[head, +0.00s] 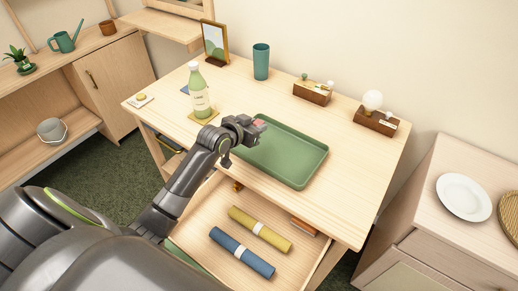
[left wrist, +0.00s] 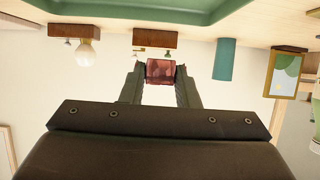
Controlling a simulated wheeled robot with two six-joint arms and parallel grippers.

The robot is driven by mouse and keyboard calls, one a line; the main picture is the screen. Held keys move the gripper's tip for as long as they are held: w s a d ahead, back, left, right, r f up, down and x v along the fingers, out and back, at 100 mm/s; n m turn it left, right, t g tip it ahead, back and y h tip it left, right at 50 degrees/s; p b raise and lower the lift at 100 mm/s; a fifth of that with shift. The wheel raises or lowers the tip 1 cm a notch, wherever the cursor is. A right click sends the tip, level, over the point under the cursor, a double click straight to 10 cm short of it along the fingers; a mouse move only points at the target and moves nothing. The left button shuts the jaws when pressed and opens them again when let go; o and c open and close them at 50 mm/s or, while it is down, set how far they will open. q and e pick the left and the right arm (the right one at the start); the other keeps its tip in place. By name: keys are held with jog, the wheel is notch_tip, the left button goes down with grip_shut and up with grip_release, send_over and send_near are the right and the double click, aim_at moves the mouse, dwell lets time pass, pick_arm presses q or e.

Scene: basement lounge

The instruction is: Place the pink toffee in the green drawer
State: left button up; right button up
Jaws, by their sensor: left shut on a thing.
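My left gripper (head: 252,127) is shut on the pink toffee (head: 260,124), above the left rim of the green tray on the desk. In the left wrist view the toffee (left wrist: 160,72) sits between the two fingertips of the gripper (left wrist: 161,78). An open drawer (head: 206,207) with a pale wood inside lies below the desk's front edge. A strip of green shows at its near side, mostly hidden by my arm. A blue roll (head: 242,252) and a yellow roll (head: 260,229) lie in it. My right gripper is not in view.
The green tray (head: 310,165) is empty on the desk. A bottle (head: 199,95) stands left of my gripper, with a teal cup (head: 261,62) and picture frame (head: 215,42) behind. Wooden blocks (head: 312,93) stand at the back right. A cabinet with a white plate (head: 463,196) stands right.

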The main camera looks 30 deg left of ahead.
aim_at(256, 152)
pick_arm(q)
jog(key=shift+f, duration=4.8)
jog(key=shift+f, duration=0.3)
jog(key=o, duration=0.9)
jog(key=shift+r, duration=0.1)
jog(key=shift+o, duration=0.2)
